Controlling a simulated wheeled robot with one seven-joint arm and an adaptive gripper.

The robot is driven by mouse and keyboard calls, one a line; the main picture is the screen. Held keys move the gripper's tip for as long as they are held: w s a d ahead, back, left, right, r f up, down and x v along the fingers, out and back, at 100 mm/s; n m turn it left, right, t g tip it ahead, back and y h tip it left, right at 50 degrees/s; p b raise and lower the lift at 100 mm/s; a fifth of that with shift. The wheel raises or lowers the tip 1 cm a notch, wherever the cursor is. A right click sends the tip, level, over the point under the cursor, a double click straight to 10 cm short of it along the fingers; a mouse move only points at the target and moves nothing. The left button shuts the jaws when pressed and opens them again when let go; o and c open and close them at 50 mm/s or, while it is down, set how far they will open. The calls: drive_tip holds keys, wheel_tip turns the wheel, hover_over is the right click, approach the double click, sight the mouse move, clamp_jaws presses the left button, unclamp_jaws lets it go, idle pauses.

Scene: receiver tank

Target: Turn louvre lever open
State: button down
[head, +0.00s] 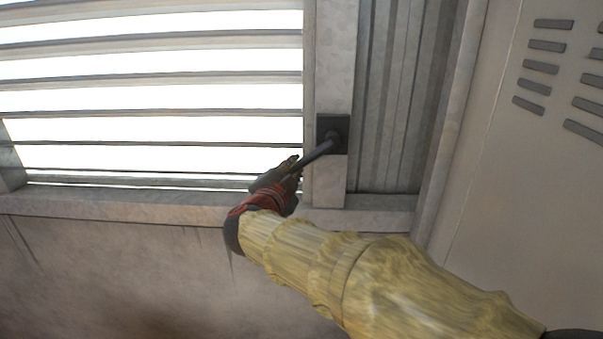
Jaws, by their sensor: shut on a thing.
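The louvre lever (317,153) is a dark rod on a black square plate (341,123), fixed to the pale upright frame post. It slants down and left from the plate. My gripper (293,168) is shut on the lever's lower end, which the fingers hide. My arm, in a yellowish sleeve, reaches in from the bottom right. The louvre slats (150,113) are left of the post, lying about level with wide bright gaps between them.
A sill (120,205) runs below the louvres, above a stained wall (120,270). Corrugated metal (395,100) stands right of the post. A beige panel (510,190) with dark vent slots fills the right side.

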drive_tip(key=r+m, duration=0.1)
drive_tip(key=a+r, duration=0.1)
drive_tip(key=r+m+p, duration=0.1)
drive_tip(key=shift+a+m+y, duration=0.3)
drive_tip(key=shift+a+r+m+p, duration=0.25)
drive_tip(key=shift+r+m+p, duration=0.15)
drive_tip(key=shift+r+m, duration=0.3)
drive_tip(key=shift+g, duration=0.3)
drive_tip(key=c, duration=1.7)
unclamp_jaws()
drive_tip(key=shift+c, duration=0.2)
drive_tip(key=v, duration=1.2)
drive_tip(key=shift+d, duration=0.2)
